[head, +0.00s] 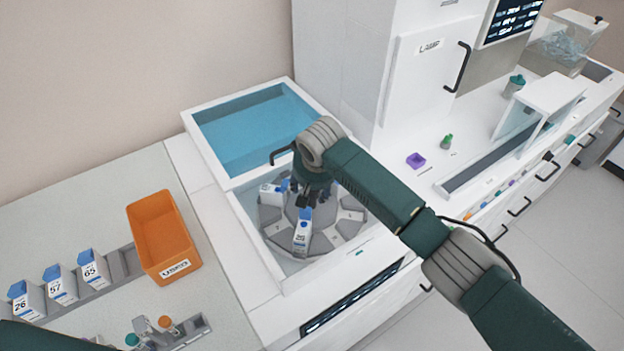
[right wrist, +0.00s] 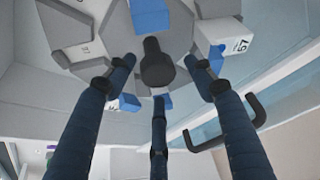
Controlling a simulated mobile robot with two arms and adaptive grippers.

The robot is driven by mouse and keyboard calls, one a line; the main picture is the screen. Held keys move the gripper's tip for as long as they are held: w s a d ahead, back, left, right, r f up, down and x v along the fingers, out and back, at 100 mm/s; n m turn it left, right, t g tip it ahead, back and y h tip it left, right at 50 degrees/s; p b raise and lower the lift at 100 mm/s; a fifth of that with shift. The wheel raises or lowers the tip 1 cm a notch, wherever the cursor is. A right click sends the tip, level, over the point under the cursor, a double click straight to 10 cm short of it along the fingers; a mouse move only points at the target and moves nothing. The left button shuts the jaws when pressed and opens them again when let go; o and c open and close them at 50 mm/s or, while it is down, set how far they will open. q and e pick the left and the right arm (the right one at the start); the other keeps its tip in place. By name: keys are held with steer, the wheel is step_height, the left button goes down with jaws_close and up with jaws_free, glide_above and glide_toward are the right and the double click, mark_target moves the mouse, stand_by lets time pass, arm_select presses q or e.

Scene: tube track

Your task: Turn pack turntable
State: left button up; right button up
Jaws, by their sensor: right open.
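The pack turntable (head: 325,240) is a grey segmented disc set in a white recess; it also shows in the right wrist view (right wrist: 100,48). White packs with blue tops stand on it, one at the front (head: 302,238) and one at the left (head: 268,195). A numbered pack (right wrist: 237,46) shows in the right wrist view. My right gripper (head: 308,197) is over the middle of the turntable. In the right wrist view its three fingers are spread open around a dark central knob (right wrist: 157,68); I cannot tell whether they touch it. My left gripper is out of view.
An open lid with a blue panel (head: 258,130) stands behind the turntable, with a black handle (head: 281,155). An orange bin (head: 160,235) and a rack with several packs (head: 58,285) are at the left. A tall white cabinet (head: 400,80) rises behind right.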

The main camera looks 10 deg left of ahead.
steer(key=v, duration=1.1)
steer(key=shift+r, duration=0.35)
steer(key=shift+s+a+f, duration=0.1)
